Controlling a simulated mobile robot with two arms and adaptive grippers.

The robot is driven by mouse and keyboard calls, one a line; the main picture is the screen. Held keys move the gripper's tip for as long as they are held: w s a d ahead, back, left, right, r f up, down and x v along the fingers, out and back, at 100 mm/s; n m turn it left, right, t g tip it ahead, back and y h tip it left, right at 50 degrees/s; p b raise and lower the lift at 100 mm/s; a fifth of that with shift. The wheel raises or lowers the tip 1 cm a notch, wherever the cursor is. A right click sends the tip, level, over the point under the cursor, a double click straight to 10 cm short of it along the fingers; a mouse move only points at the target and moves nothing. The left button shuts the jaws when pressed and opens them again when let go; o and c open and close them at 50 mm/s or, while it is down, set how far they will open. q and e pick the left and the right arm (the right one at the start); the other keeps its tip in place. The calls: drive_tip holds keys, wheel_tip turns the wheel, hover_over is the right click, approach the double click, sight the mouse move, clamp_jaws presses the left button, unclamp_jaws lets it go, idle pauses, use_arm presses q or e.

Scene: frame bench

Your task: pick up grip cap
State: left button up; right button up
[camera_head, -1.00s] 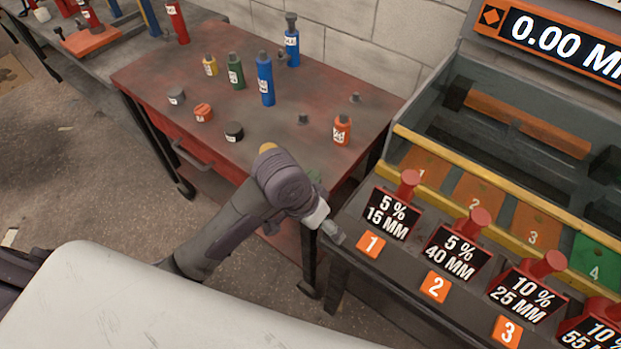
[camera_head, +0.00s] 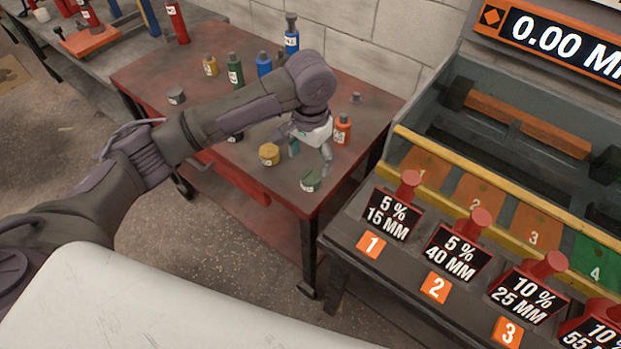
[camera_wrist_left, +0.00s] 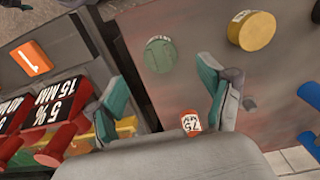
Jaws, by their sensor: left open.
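Several short round caps stand on the red table; I cannot tell which is the grip cap. A green cap (camera_head: 311,180) is near the table's front corner, and a yellow cap (camera_head: 269,155) is left of it. My left gripper (camera_head: 310,157) is above the table near both caps, open and empty. In the left wrist view, the green cap (camera_wrist_left: 160,55) lies ahead, between the lines of the open fingers (camera_wrist_left: 165,90), and the yellow cap (camera_wrist_left: 252,31) is to the right. A grey cap (camera_head: 176,96) stands farther left. A black cap (camera_head: 235,138) is partly hidden by my arm.
An orange bottle (camera_head: 342,130) stands close right of my left gripper. Blue (camera_head: 264,66), green (camera_head: 235,70) and yellow (camera_head: 210,65) bottles stand at the back of the red table (camera_head: 150,75). A machine with red knobs (camera_head: 410,181) stands at the right.

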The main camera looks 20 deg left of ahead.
sight(311, 177)
use_arm(q)
drive_tip(key=shift+f, duration=3.55)
drive_tip(key=c, duration=1.3)
drive_tip(key=shift+r, duration=0.2)
